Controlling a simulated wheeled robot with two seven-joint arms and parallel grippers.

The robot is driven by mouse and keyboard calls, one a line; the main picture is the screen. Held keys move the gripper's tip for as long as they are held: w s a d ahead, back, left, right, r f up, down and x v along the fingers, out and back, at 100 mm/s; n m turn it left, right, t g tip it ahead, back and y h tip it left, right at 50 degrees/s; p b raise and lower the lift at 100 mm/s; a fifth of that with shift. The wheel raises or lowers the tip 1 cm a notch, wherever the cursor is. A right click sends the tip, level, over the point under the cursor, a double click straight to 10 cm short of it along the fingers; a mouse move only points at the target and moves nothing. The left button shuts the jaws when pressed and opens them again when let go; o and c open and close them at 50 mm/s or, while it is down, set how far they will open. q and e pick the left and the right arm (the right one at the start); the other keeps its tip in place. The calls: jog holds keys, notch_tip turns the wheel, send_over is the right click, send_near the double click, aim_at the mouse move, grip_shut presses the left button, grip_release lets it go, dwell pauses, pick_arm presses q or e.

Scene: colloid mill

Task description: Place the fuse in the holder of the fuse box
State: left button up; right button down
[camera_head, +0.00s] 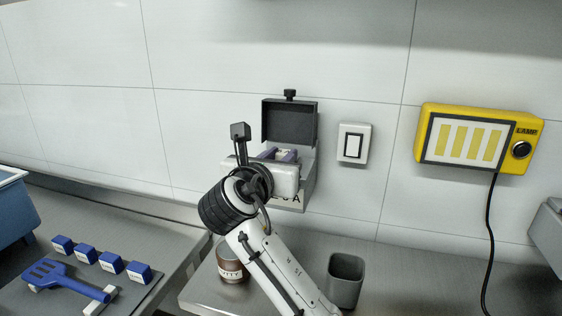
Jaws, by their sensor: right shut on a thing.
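The fuse box (289,122) is on the back wall with its dark lid raised open. Its lower front edge, with part of a label, shows below my right gripper (282,157). My right gripper reaches up to the open box and covers most of its inside. It is shut on the fuse, but its own wrist hides most of the fuse. A small purple and pale part shows just past the gripper, and I cannot tell whether it is fuse or holder. I cannot see whether the fuse touches the holder. My left gripper is not in view.
A white wall switch (353,144) and a yellow lamp box (478,139) with a hanging cable are to the right. A brown jar (231,264) and a grey cup (345,281) flank my arm. Several blue blocks and a blue spatula (66,279) lie at left.

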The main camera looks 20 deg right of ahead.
jog(key=shift+f, duration=0.55)
jog(key=c, duration=1.5)
grip_release()
jog(key=shift+o, duration=0.2)
jog(key=v, duration=1.2)
jog(key=shift+b, duration=0.4)
